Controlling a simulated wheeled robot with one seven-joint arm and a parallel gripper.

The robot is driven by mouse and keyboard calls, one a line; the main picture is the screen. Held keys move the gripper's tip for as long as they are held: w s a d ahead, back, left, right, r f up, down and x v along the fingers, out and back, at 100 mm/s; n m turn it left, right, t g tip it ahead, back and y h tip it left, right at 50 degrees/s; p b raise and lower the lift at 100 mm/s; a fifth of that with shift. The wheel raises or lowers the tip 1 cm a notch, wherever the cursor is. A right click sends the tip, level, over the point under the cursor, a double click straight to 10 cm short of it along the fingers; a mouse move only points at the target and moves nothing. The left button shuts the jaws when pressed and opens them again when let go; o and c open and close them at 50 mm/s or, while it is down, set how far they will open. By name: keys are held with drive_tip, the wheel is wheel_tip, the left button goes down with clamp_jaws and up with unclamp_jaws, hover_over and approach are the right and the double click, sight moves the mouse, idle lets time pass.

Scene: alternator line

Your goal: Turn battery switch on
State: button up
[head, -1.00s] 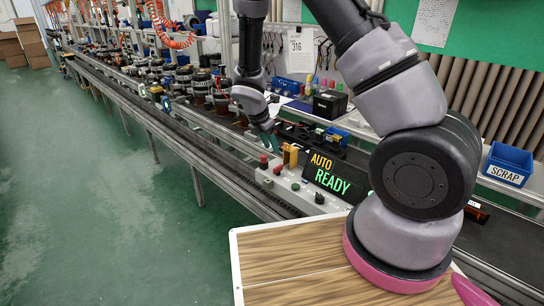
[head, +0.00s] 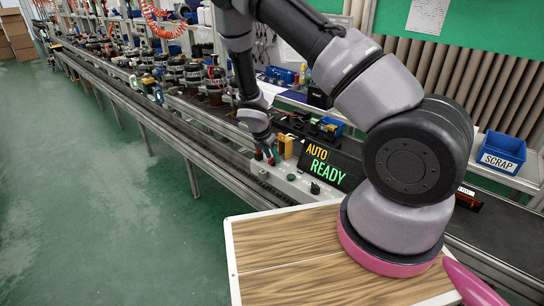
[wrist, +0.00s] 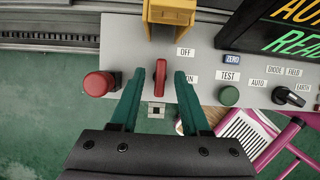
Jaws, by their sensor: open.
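The battery switch has a red handle (wrist: 160,78), seen in the wrist view on the light grey control panel (wrist: 205,45). Its long side runs up and down in that picture. An OFF label (wrist: 185,52) is at its upper right and an ON label (wrist: 192,75) is to its right, partly covered by a finger. My gripper (wrist: 160,73) is open, with one teal finger on each side of the handle and gaps visible between. In the head view my gripper (head: 269,154) is down at the panel, and the handle is hard to make out.
A red mushroom button (wrist: 98,84) is close beside the left finger. A yellow block (wrist: 168,12) stands behind the handle. A green TEST button (wrist: 228,96) and a black rotary knob (wrist: 289,96) are to the right. The display (head: 330,166) reads AUTO READY.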

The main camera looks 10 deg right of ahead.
clamp_jaws()
drive_tip(key=shift+m, duration=0.3)
drive_tip(key=m+g, duration=0.1)
drive_tip(key=m, duration=0.2)
drive_tip(key=shift+w+h, duration=0.1)
drive_tip(key=shift+h, duration=0.2)
drive_tip(key=m+g, duration=0.2)
drive_tip(key=m, duration=0.3)
drive_tip(key=shift+w, duration=0.15)
drive_tip(key=m+g, duration=0.1)
drive_tip(key=m, duration=0.3)
drive_tip(key=shift+w+m+g, duration=0.1)
drive_tip(key=shift+m+g, duration=0.2)
drive_tip(key=shift+g, duration=0.1)
drive_tip(key=m, duration=0.2)
drive_tip(key=m+g+y, duration=0.1)
drive_tip(key=m, duration=0.1)
drive_tip(key=shift+d+m+y, duration=0.1)
drive_tip(key=shift+m+y, duration=0.2)
